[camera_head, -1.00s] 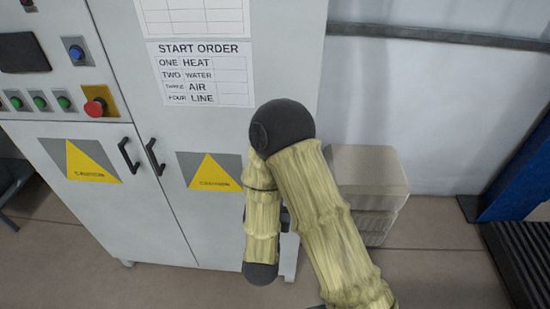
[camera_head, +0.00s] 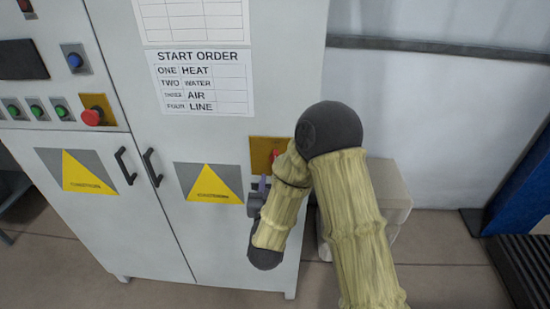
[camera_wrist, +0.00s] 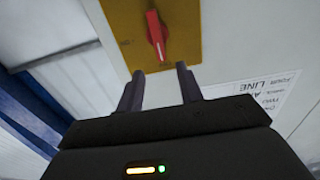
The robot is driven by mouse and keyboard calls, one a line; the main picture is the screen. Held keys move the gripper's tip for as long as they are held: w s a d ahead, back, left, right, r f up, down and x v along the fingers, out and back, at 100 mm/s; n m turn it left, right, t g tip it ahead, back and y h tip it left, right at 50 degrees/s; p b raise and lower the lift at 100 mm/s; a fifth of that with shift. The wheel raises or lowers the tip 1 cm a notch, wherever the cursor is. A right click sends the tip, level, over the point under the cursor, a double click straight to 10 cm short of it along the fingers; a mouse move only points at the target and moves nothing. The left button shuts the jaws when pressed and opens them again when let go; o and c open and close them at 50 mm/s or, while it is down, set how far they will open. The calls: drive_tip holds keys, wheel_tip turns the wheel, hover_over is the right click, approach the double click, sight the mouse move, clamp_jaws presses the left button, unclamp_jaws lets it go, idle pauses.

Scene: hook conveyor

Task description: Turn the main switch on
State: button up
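The main switch is a red rotary handle (camera_wrist: 156,34) on a yellow plate (camera_wrist: 128,22) in the wrist view. In the head view its plate (camera_head: 260,150) sits low on the right part of the grey cabinet front, and the red handle (camera_head: 276,155) is partly hidden by my arm. My gripper (camera_wrist: 158,80) points at the switch with its two dark fingers apart and nothing between them. The handle lies just beyond the fingertips, roughly in line with the gap. In the head view my gripper (camera_head: 258,188) shows only in part, just below the plate.
A start order sheet (camera_head: 203,83) is on the cabinet (camera_head: 110,150). Several buttons and a red mushroom button (camera_head: 93,116) are at left. Two black door handles (camera_head: 152,167) stick out. Grey blocks (camera_head: 388,190) stand on the floor behind my arm.

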drive_tip(key=w+p, duration=0.3)
drive_tip(key=w, duration=0.6)
drive_tip(key=shift+d, duration=0.15)
drive_tip(key=shift+c, duration=0.5)
clamp_jaws()
